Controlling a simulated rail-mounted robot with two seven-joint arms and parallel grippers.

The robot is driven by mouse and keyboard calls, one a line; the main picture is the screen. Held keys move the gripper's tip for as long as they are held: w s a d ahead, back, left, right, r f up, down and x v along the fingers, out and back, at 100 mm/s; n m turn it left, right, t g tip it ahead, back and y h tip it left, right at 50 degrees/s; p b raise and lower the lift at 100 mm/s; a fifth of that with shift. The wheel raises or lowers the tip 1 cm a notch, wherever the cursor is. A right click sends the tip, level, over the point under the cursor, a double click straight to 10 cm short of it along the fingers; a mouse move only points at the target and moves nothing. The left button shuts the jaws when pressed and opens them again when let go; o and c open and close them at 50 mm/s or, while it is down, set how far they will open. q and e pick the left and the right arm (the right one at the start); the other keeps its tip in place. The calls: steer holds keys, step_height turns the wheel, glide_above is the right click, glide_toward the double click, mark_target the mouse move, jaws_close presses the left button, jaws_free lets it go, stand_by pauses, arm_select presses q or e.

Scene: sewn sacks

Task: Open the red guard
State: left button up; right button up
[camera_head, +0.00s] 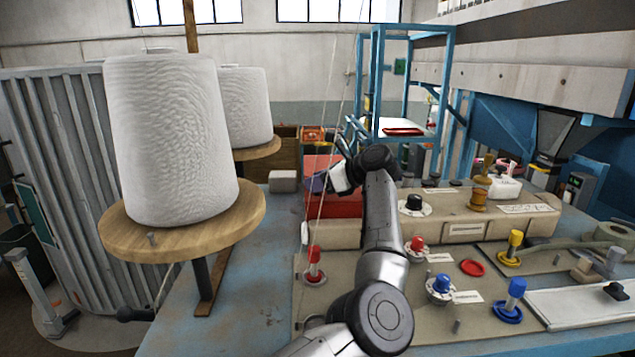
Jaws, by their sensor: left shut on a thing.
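The red guard (340,208) sits at the back left end of the beige machine body. A red upright panel (318,164) shows just behind my gripper; I cannot tell whether it is part of the guard. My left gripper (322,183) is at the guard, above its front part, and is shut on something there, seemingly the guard. The fingertips are small and partly hidden, so the exact grip point is unclear. My left arm covers the guard's right side. My right gripper is not in view.
Large white thread cones (165,140) stand on wooden discs (185,222) at left. Red knobs (314,254), blue knobs (516,290) and a yellow knob (514,240) stand up from the beige plate. Thin threads hang near the gripper. The blue table (235,300) is clear at front left.

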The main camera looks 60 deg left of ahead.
arm_select(q)
jaws_close()
steer(key=shift+d+r, duration=0.1)
steer(key=shift+r, duration=0.3)
steer(key=shift+w+d+r, duration=0.1)
steer(key=shift+w+r, duration=0.1)
steer(key=shift+r, duration=0.2)
steer(key=shift+w+d+r+g+y+p, duration=0.15)
steer(key=shift+w+r+g+y+p, duration=0.2)
steer(key=shift+r+p, duration=0.25)
steer(key=shift+w+d+r+m+g+y+p, duration=0.2)
steer(key=shift+w+r+m+g+y+p, duration=0.2)
steer(key=shift+r, duration=0.2)
steer(key=shift+w+d+r+m+g+y+p, duration=0.2)
steer(key=shift+w+r+m+g+y, duration=0.1)
steer(key=shift+w+r+g+y, duration=0.2)
steer(key=shift+w+d+r+m+g+y, duration=0.4)
steer(key=shift+w+r+g+y, duration=0.2)
steer(key=shift+w, duration=0.1)
